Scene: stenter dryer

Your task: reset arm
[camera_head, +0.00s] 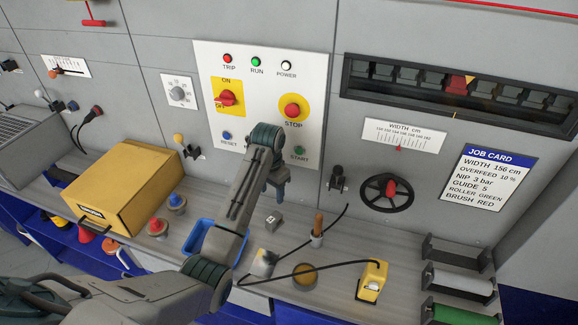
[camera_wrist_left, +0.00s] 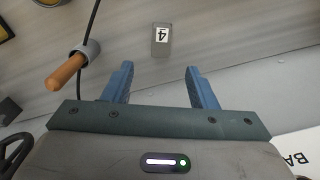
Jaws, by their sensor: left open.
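My left gripper (camera_head: 277,190) hangs in front of the control panel, just below the stop button and above the back of the worktop. In the left wrist view the two blue fingers (camera_wrist_left: 163,84) are spread apart with nothing between them. A small grey block marked 4 (camera_head: 273,220) lies on the worktop beyond the fingertips, apart from them; it also shows in the left wrist view (camera_wrist_left: 161,40). My right gripper is not in view.
The control panel (camera_head: 208,60) carries a red rotary switch and a stop button (camera_head: 292,110). A yellow case (camera_head: 122,187) stands left. A wooden-handled tool (camera_head: 317,226), a yellow device (camera_head: 372,281) with a black cable and a handwheel (camera_head: 386,194) are right. A blue tray (camera_head: 196,236) is partly hidden by my arm.

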